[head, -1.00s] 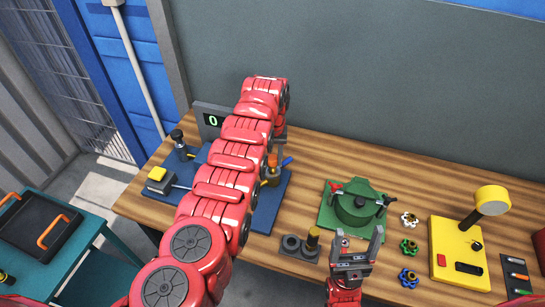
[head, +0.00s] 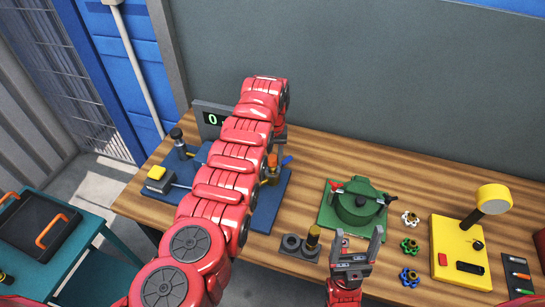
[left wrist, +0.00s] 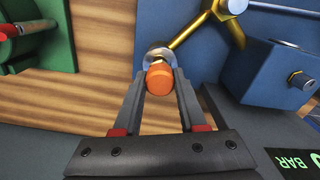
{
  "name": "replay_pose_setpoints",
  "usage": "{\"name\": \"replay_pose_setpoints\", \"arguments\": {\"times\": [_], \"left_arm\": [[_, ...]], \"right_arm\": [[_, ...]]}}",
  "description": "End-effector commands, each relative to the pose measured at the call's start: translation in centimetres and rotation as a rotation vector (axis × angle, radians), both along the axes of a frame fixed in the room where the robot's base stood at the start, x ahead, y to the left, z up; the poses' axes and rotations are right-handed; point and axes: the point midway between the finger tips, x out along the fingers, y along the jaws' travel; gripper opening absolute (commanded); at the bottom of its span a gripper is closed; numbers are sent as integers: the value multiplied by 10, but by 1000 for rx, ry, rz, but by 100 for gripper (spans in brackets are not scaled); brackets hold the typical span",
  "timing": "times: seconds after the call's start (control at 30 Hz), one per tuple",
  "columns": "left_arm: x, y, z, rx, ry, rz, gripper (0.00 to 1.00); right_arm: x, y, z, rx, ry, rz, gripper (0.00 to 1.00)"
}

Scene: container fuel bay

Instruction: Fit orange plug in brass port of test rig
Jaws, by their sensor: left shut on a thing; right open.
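The orange plug (left wrist: 158,77) is between the fingertips of my left gripper (left wrist: 160,85), which is shut on it. Beyond the plug, a round silver-and-brass fitting (left wrist: 154,53) sits at the end of a brass pipe (left wrist: 193,30). The plug overlaps this fitting; I cannot tell whether it is inside. In the head view the orange plug (head: 272,159) shows small beside my left arm, which hides most of the test rig (head: 262,222), a blue base with a display. My right gripper (head: 356,246) is open and empty near the table's front edge.
A grey holder (head: 298,250) and a green lidded vessel (head: 356,208) stand right of the rig. Several handwheels (head: 409,247) and a yellow device (head: 448,255) are further right. The rig's display (head: 212,119) reads 0. Bare wood lies behind the vessel.

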Motion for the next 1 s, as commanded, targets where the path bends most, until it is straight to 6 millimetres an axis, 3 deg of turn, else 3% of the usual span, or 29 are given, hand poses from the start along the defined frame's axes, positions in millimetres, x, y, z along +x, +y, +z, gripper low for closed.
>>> {"name": "replay_pose_setpoints", "arguments": {"times": [0.4, 0.97, 1.0], "left_arm": [[0, 0, -13, 0, 0, 0, 0], [1, 0, -11, 0, -1, 1, 0], [1, 0, -11, 0, -1, 1, 48]], "right_arm": [[0, 0, -10, 0, 0, 0, 75], [0, 0, -14, 0, 0, 0, 75], [0, 0, -14, 0, 0, 0, 75]]}}
